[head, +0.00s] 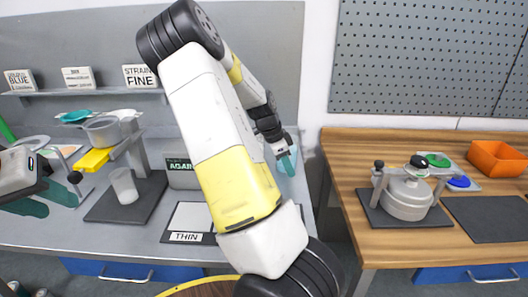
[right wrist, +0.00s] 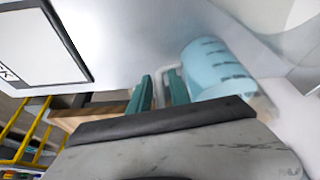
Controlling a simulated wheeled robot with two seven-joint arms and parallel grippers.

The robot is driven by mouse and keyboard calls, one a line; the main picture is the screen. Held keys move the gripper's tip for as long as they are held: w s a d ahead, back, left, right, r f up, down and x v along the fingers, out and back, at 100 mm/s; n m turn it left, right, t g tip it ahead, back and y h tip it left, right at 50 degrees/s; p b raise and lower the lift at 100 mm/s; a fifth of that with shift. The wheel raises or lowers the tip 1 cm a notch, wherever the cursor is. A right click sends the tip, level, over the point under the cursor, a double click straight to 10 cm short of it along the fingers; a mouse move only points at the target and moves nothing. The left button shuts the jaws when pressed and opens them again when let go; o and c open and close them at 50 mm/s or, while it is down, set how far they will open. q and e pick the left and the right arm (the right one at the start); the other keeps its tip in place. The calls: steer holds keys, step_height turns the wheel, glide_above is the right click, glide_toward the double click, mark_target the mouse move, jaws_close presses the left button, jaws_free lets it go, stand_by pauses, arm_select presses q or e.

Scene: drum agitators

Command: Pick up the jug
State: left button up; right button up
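The jug (right wrist: 215,72) is light blue and see-through, with dark measuring marks and a pale handle (right wrist: 163,84). In the right wrist view it is just beyond my right gripper (right wrist: 161,92). The two teal fingers stand apart, with part of the handle showing between them; I see no clear contact. In the head view my right gripper (head: 287,160) is at the right end of the grey bench, with a little of the jug (head: 303,171) showing beside it. My left gripper (head: 42,199) is at the left edge, its teal fingers apart and empty.
On the grey bench stand a clear beaker (head: 124,186), a yellow-armed stand with a grey pot (head: 103,130) and a THIN mat (head: 188,222). The wooden bench (head: 340,160) holds a lidded pot (head: 407,195) and an orange bin (head: 497,158). My right arm hides the middle.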

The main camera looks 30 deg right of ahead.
steer(key=shift+c, duration=0.2)
jaws_close()
stand_by(1.1)
